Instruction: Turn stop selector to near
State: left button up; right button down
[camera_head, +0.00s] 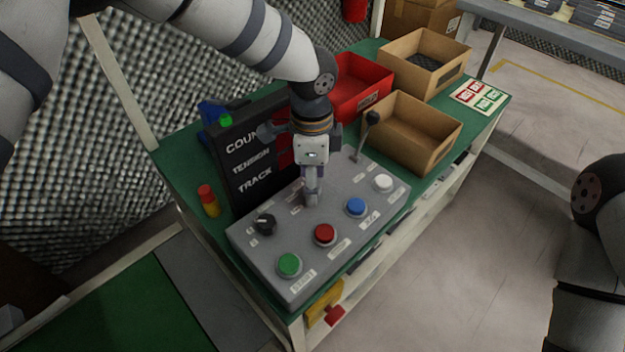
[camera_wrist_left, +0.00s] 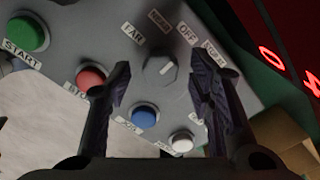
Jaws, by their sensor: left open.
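The stop selector is a round grey knob (camera_wrist_left: 160,70) in the middle of the left wrist view, on the grey control panel (camera_wrist_left: 100,25). Printed labels sit along one side of it; FAR (camera_wrist_left: 132,33), NEAR (camera_wrist_left: 158,18) and OFF (camera_wrist_left: 187,34) show. A short pale mark is on the knob; I cannot tell which label it points to. My left gripper (camera_head: 312,198) is open and points down at the panel (camera_head: 345,185). In the wrist view its fingers (camera_wrist_left: 163,92) appear on both sides of the knob; contact is unclear. The gripper hides the knob in the head view. My right gripper is out of view.
Near the gripper are a black knob (camera_head: 265,224), a green button (camera_head: 289,264), a red button (camera_head: 325,234), a blue button (camera_head: 356,207), a white button (camera_head: 383,183) and a lever (camera_head: 366,135). A dark display board (camera_head: 248,175) stands behind. Bins (camera_head: 415,133) stand at the back right.

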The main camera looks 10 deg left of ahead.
pick_arm(q)
jog(key=shift+f, duration=0.4)
grip_shut()
jog(key=shift+r+n, duration=0.1)
jog(key=shift+n, duration=0.2)
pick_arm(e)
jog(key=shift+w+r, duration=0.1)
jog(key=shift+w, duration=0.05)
pick_arm(q)
jog(key=n+p, duration=0.1)
jog(key=n, duration=0.1)
jog(key=shift+n, duration=0.4)
jog(key=n, duration=0.5)
jog(key=shift+p, duration=0.3)
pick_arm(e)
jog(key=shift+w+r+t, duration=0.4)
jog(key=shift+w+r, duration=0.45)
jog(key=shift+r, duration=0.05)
pick_arm(q)
jog(key=shift+n, duration=0.4)
